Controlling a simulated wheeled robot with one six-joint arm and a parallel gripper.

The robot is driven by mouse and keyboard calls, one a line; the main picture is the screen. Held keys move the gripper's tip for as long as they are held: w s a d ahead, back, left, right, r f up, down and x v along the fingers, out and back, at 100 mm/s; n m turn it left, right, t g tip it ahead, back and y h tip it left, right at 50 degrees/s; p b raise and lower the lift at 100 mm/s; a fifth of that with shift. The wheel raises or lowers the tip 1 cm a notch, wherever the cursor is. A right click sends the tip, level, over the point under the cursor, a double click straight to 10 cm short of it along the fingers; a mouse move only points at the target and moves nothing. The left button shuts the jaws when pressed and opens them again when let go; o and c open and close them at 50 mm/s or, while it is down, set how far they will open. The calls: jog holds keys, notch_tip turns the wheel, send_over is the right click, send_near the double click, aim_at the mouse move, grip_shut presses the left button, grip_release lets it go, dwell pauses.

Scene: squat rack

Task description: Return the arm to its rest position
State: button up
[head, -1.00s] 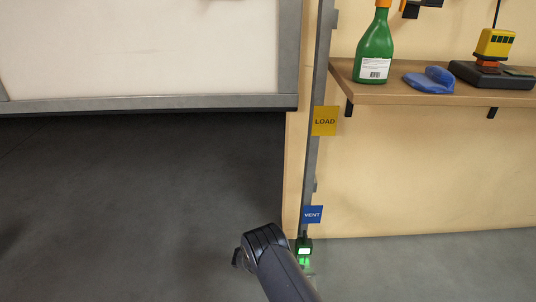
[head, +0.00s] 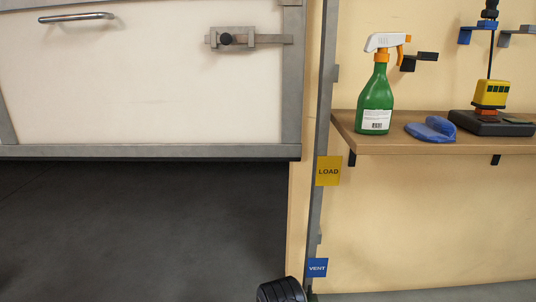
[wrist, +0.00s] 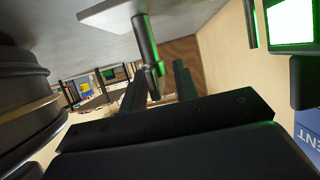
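In the wrist view my gripper (wrist: 160,88) shows two dark fingers with a gap between them, so it is open. I see nothing clamped in it. A dark rod (wrist: 144,38) with a green-lit end shows by the fingertips, under a pale plate. I cannot tell whether it touches a finger. In the head view only a dark rounded part of my arm (head: 281,290) shows at the bottom edge; the gripper itself is out of that view.
A device with a bright white-green screen (wrist: 290,22) is close on the right in the wrist view, above a blue VENT label (wrist: 312,135). In the head view, a shelf (head: 420,146) holds a green spray bottle (head: 376,100), blue cloth (head: 432,129) and yellow-and-black device (head: 491,93).

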jog(key=p+v, duration=0.2)
jog(key=v, duration=0.9)
jog(key=b+x, duration=0.2)
jog(key=x, duration=0.8)
jog(key=shift+d+f, duration=0.2)
jog(key=shift+f, duration=0.05)
jog(key=shift+d, duration=0.3)
jog(key=n+t+y, duration=0.1)
jog(key=n+t, duration=0.2)
jog(key=n+t+y, duration=0.1)
jog(key=n+t, duration=0.2)
jog(key=shift+w+a+t, duration=0.1)
jog(key=shift+w+t, duration=0.1)
jog(key=shift+t, duration=0.2)
jog(key=shift+r, duration=0.15)
